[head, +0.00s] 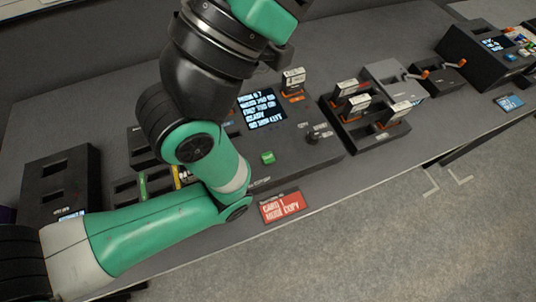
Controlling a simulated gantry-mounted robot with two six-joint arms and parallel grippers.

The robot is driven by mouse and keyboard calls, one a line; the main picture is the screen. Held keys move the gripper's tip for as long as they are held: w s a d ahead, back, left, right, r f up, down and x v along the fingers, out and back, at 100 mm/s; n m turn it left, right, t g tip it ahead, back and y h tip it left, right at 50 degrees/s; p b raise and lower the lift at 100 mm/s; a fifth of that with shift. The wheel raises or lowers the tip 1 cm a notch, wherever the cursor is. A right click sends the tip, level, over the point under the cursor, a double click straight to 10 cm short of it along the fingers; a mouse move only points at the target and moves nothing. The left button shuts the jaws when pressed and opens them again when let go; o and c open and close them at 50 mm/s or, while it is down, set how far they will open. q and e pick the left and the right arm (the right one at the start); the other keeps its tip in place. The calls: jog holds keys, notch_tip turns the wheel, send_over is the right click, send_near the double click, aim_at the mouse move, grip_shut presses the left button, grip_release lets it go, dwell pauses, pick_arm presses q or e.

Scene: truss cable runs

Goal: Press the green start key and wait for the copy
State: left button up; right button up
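The green start key (267,157) sits on the sloping top of a dark copier console (290,150), clear of anything touching it. The console's lit screen (262,108) shows several lines of text, one seeming to read READY; the rest is too small to read surely. A white-labelled card (293,80) stands upright in an orange-edged slot at the console's back right. My green and black left arm crosses the picture left of the key and hides the console's left part. Neither gripper's fingertips show.
A dark rack (372,137) with several upright cards stands right of the console. A black knob (313,138) is right of the key. A red sign (283,206) lies at the table's front edge. A grey crank box (393,78) and another screen unit (480,58) stand further right.

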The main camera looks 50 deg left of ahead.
pick_arm(q)
jog(key=shift+d, duration=0.1)
grip_shut()
dwell(0.3)
dwell(1.4)
